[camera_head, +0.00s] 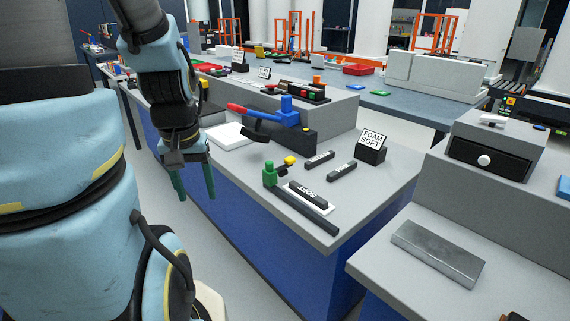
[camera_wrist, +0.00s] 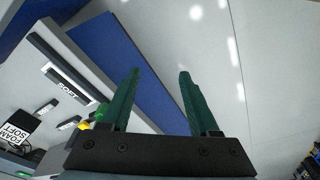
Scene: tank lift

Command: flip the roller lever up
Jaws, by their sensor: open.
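A red-handled lever (camera_head: 252,112) with a blue block lies nearly level over a dark base (camera_head: 293,136) on the grey bench. In front of it, a green post (camera_head: 269,174) has a short dark arm with a yellow end (camera_head: 290,160). No label shows which one is the roller lever. My gripper (camera_head: 195,188), with green fingers, points down beside the bench's left edge, left of both and touching neither. In the wrist view, my gripper (camera_wrist: 159,85) is open and empty above the floor. The red handle does not show clearly there.
A second bench (camera_head: 380,265) bears a metal block (camera_head: 438,253). Floor beside my gripper is clear.

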